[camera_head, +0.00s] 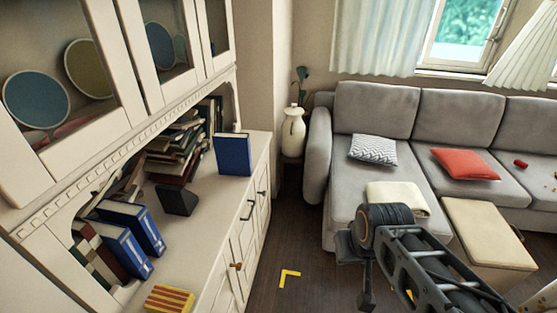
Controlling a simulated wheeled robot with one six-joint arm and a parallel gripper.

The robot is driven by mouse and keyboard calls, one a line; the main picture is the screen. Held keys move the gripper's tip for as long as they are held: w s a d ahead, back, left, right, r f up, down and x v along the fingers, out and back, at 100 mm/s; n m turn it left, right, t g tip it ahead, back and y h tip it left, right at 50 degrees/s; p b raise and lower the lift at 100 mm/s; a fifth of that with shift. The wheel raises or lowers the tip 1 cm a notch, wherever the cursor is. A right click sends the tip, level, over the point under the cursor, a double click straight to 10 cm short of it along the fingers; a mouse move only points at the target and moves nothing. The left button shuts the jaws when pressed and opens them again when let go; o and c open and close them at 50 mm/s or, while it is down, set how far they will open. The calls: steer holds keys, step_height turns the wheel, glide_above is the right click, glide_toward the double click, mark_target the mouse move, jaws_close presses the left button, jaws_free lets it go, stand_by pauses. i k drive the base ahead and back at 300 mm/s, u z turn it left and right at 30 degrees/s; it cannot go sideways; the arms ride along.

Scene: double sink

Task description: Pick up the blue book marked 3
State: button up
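Several blue books are on the white cabinet's counter. One blue book (233,155) stands upright alone near the counter's far right end. Two more, a nearer blue book (125,250) and a blue book behind it (143,226), lean side by side in the niche at left. Their spines have white marks too small to read, so I cannot tell which is marked 3. My gripper (365,290) hangs at the lower middle, right of the cabinet and well apart from all the books. Its fingers are seen too poorly to tell open from shut.
The cabinet counter (205,215) also holds a dark block (177,199), a stack of books (176,150) and a red-yellow striped item (169,299). A grey sofa (365,200) and a beige ottoman (490,235) stand at right. Dark floor (290,255) lies open between cabinet and sofa.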

mark_target(232, 152)
steer(key=z, duration=0.55)
steer(key=k, duration=0.75)
steer(key=z, duration=0.45)
steer(key=i, duration=1.4)
steer(key=u, duration=1.4)
steer(key=i, duration=1)
steer(key=u, duration=1.25)
steer(key=i, duration=0.15)
steer(key=u, duration=0.15)
